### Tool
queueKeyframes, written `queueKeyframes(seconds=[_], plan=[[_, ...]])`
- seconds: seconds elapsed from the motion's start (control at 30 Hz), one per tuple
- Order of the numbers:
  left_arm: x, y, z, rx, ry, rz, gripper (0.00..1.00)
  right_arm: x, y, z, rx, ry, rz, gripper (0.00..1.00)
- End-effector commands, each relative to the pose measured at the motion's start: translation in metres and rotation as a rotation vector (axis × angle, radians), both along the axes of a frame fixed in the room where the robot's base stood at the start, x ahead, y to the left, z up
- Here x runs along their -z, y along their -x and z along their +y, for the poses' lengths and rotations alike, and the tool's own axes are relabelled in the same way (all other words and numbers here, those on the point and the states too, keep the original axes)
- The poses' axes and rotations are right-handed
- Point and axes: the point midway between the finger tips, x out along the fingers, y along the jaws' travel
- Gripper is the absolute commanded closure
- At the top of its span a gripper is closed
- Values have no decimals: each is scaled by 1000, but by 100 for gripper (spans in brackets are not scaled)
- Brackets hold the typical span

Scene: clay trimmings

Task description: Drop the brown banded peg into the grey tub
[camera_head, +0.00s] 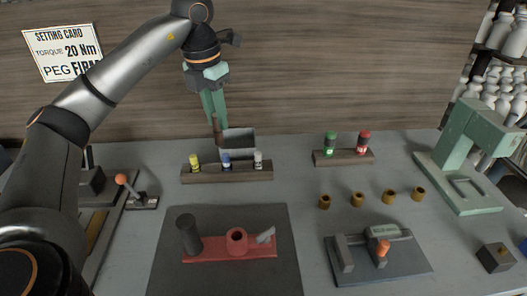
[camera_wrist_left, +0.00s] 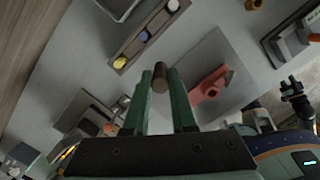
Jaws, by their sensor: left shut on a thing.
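My left gripper (camera_head: 215,106) hangs over the back of the bench, its green fingers pointing down. It is shut on the brown peg (camera_head: 217,131), which sticks out below the fingertips. The peg also shows between the fingers in the left wrist view (camera_wrist_left: 160,78); I cannot make out its bands. The grey tub (camera_head: 239,153) stands behind the rack, and the peg appears at its left edge, above bench level. In the left wrist view a corner of the tub (camera_wrist_left: 121,13) shows at the top. My right gripper (camera_wrist_left: 292,86) appears small at the right of that view, its jaws unclear.
A wooden rack (camera_head: 227,175) with yellow, blue and white pegs stands before the tub. Another rack (camera_head: 344,157) holds a green and a red one. A red fixture (camera_head: 215,250) lies on a dark mat (camera_head: 170,285). Several brass rings (camera_head: 358,199) sit to the right.

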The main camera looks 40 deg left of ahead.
Motion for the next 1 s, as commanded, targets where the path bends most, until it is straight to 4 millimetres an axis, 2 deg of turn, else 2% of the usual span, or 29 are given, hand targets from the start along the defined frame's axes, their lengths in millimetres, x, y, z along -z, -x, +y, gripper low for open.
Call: queueKeyframes(seconds=[0.17,0.27,0.67,0.8,1.0], plan=[[-2,-1,7,-94,0,-1,100,1,0,1,-1,-2,-2,59],[3,-11,13,-108,2,2,100,-1,-1,1,-3,-2,-3,59],[35,-76,48,-104,2,2,100,-7,3,-3,4,4,0,59],[62,-96,60,-104,0,5,100,-5,6,-5,9,6,2,59],[86,-114,69,-101,1,0,100,-5,8,-8,13,9,6,59]])
